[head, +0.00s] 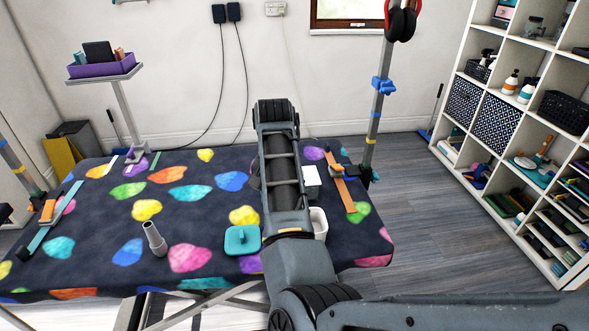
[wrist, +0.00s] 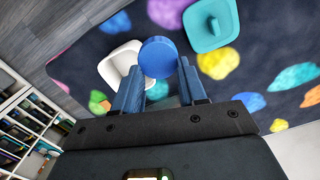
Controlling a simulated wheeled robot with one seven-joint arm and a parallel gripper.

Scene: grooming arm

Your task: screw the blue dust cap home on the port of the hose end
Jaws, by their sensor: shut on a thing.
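The blue dust cap (wrist: 158,55) shows as a round blue disc in the wrist view. My gripper (wrist: 161,76) is shut on it, with one finger on each side. The cap is in front of a white tub (wrist: 118,56) in that view; its height above the table is hard to tell. In the head view my arm hides the gripper and the cap. A grey, stepped, tapering piece (head: 154,240), which looks like the hose end, stands slightly tilted on the front left of the table, apart from my arm.
A teal lid-like piece with a raised handle (head: 242,239) lies left of my arm. The white tub (head: 320,223) and a small box (head: 312,181) are on its right.

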